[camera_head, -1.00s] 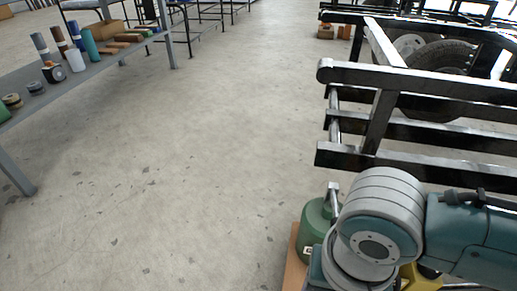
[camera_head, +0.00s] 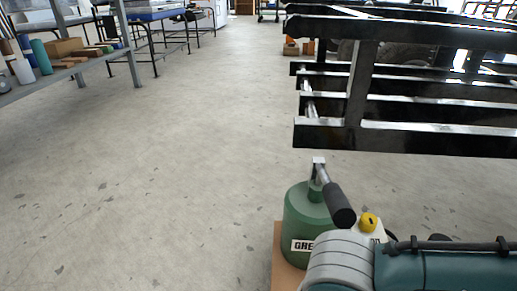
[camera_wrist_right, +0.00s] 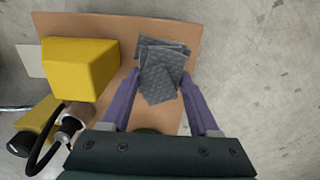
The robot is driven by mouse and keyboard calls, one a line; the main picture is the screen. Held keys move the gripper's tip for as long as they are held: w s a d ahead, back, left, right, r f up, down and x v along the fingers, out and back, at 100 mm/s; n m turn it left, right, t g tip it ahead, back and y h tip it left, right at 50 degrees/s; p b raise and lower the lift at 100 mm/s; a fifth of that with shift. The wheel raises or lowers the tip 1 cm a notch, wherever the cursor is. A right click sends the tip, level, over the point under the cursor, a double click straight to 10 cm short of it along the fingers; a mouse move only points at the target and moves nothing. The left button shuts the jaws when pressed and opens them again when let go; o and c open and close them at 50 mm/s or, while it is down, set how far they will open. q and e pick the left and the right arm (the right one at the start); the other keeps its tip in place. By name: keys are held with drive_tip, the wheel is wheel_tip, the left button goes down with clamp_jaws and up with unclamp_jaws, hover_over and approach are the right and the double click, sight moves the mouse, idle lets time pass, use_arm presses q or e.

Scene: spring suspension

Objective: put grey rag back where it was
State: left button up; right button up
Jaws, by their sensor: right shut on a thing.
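The grey rag (camera_wrist_right: 162,62) shows in the right wrist view as a folded, patterned stack of cloth. My right gripper (camera_wrist_right: 160,84) is shut on it, with a purple finger on either side. The rag is over a brown board (camera_wrist_right: 120,26); I cannot tell whether it touches the board. In the head view my right arm crosses the lower right, and its gripper and the rag are hidden. My left gripper is in neither view.
A yellow block (camera_wrist_right: 78,68) sits on the board, left of the rag. A green canister (camera_head: 305,212) with a black-handled lever stands on the board in the head view. A black metal frame (camera_head: 410,135) is behind it. A grey shelf (camera_head: 60,78) stands left; open floor lies between.

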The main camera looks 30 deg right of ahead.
drive_tip(key=shift+f+b, duration=1.5)
drive_tip(key=shift+f, duration=0.45)
drive_tip(key=shift+f, duration=0.2)
drive_tip(key=o, duration=1.2)
